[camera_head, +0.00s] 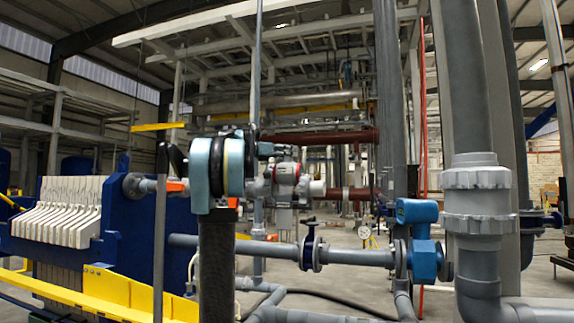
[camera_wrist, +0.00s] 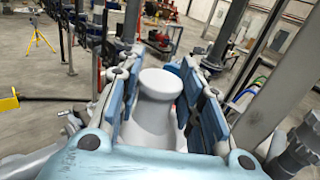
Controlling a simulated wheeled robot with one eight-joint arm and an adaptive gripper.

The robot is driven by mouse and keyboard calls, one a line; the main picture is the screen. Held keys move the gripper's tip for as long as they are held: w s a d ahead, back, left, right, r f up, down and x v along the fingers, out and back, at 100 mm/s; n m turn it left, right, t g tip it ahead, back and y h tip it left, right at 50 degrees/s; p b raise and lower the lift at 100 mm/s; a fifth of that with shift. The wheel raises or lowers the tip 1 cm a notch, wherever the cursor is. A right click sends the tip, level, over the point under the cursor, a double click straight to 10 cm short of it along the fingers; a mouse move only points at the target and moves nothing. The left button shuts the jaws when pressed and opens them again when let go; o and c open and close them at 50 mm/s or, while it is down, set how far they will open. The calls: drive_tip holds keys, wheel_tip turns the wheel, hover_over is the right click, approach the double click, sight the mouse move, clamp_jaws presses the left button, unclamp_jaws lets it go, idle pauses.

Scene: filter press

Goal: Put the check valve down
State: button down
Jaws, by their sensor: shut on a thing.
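The check valve (camera_wrist: 157,112) is a pale grey, rounded body with a flat round top. In the wrist view it sits between the two blue-padded fingers of my gripper (camera_wrist: 162,84), which are shut on it. Its lower part is hidden by the gripper body. In the head view my gripper (camera_head: 290,183) is near the middle, with a pale round end (camera_head: 317,188) sticking out to its right that looks like the valve. It is seen in front of distant pipework, above a horizontal grey pipe. No surface is seen touching the valve.
A grey pipe (camera_head: 357,257) with a blue flanged valve (camera_head: 311,247) and a blue meter (camera_head: 419,212) crosses below. A thick vertical pipe (camera_head: 478,200) stands right. The filter press plates (camera_head: 62,212) and a yellow rail (camera_head: 120,297) are left. Open floor shows beyond.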

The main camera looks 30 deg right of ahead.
sight(287, 159)
drive_tip(key=shift+f, duration=2.3)
drive_tip(key=c, duration=1.1)
unclamp_jaws()
drive_tip(key=shift+r, duration=0.3)
drive_tip(key=shift+a+r, duration=0.15)
drive_tip(key=shift+r, duration=0.2)
drive_tip(key=a, duration=1.1)
drive_tip(key=shift+w+a, duration=0.4)
drive_tip(key=shift+w, duration=0.05)
